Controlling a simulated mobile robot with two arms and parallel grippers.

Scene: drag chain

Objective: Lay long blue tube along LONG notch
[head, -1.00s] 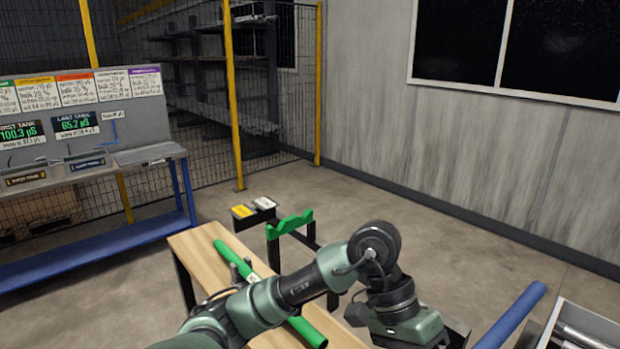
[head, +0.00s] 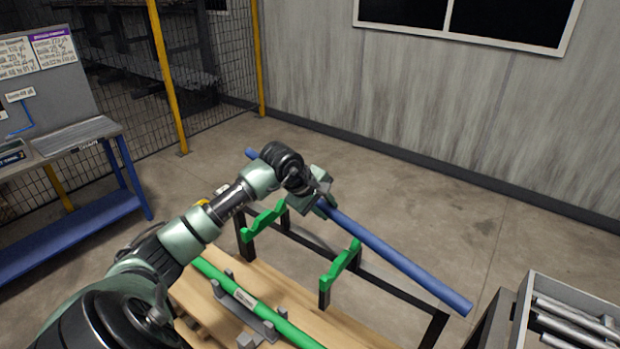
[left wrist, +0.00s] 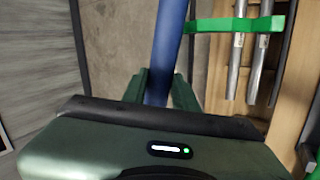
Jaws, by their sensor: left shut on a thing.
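The long blue tube (head: 385,250) is held in the air and slants from upper left to lower right in the head view. My left gripper (head: 324,206) is shut on it, left of its middle. In the left wrist view the tube (left wrist: 168,45) runs between the two green fingers (left wrist: 160,88). Green notched brackets (head: 342,268) stand on a dark frame below and to the left of the tube; the tube appears apart from them. No notch label is readable. My right gripper is not in view.
A green tube (head: 210,272) lies in grey holders on the wooden bench (head: 275,283). A tray of metal rods (head: 585,318) stands at lower right. A blue-framed table (head: 60,228) is at the left. The floor beyond the frame is clear.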

